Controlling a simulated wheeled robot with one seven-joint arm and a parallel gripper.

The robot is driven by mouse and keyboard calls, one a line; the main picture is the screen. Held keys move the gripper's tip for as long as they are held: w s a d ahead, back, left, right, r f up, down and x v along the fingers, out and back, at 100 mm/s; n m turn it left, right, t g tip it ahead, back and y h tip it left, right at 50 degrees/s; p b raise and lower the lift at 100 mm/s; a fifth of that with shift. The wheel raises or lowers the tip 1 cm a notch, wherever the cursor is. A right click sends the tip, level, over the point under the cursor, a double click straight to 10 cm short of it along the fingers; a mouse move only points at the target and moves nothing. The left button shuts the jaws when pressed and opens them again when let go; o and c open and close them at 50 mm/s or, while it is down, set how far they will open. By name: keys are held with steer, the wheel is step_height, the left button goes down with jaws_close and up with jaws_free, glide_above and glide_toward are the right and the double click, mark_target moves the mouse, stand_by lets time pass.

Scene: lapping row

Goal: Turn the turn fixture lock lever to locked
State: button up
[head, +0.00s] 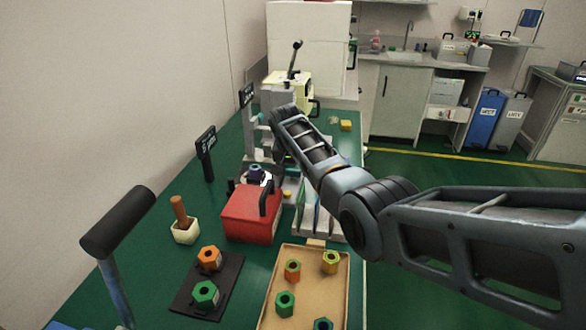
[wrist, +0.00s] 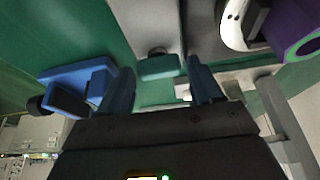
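My gripper shows in the wrist view (wrist: 160,88) with its two blue-grey fingers spread apart. A small dark green block with a dark round knob (wrist: 158,66) lies between and just beyond the fingertips, on a grey plate; I cannot tell whether it is the lock lever. No contact with it is visible. A purple hexagonal part with a green ring (wrist: 296,28) is at the upper right, beside a white rounded piece (wrist: 238,22). My forearm hides the gripper there, and the lever's position is unclear.
The red box (head: 248,214) with a black handle stands in front of the fixture. A tan tray (head: 267,312) and a dark plate (head: 229,275) hold hex parts nearer. A black sign (head: 205,146) stands left. A blue bracket (wrist: 75,82) is close to the left finger.

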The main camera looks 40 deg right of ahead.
mark_target(291, 185)
steer(key=shift+o, duration=0.9)
steer(key=v, duration=0.7)
steer(key=shift+r+p, duration=0.35)
steer(key=shift+a, duration=0.15)
